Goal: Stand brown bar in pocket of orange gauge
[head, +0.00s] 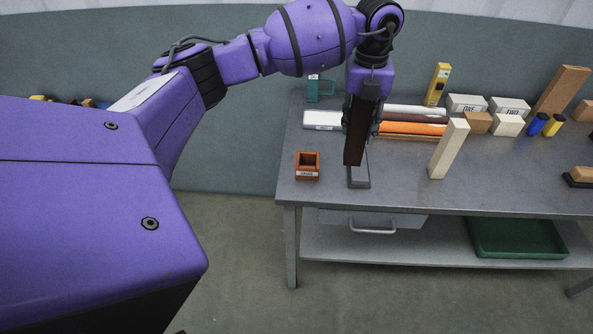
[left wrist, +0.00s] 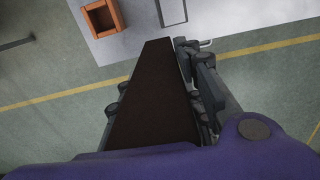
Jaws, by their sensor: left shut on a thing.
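My left gripper (head: 361,122) is shut on the brown bar (head: 355,143), which hangs roughly upright. In the left wrist view the bar (left wrist: 155,100) lies between the fingers and points away from the camera. The orange gauge (head: 307,167) is a small open-topped box with a white label, standing on the table left of the bar. Its pocket looks empty in the left wrist view, where the gauge (left wrist: 103,17) is at the top. The bar's lower end is in front of or above a grey tray-like base (head: 358,182); I cannot tell whether they touch. My right gripper is not in view.
A pale upright block (head: 448,149) stands right of the bar. Rolls, including an orange one (head: 412,128), lie behind it. Several blocks, a yellow level (head: 436,85) and small bottles stand at the back right. The table (head: 400,190) is bare between gauge and grey base.

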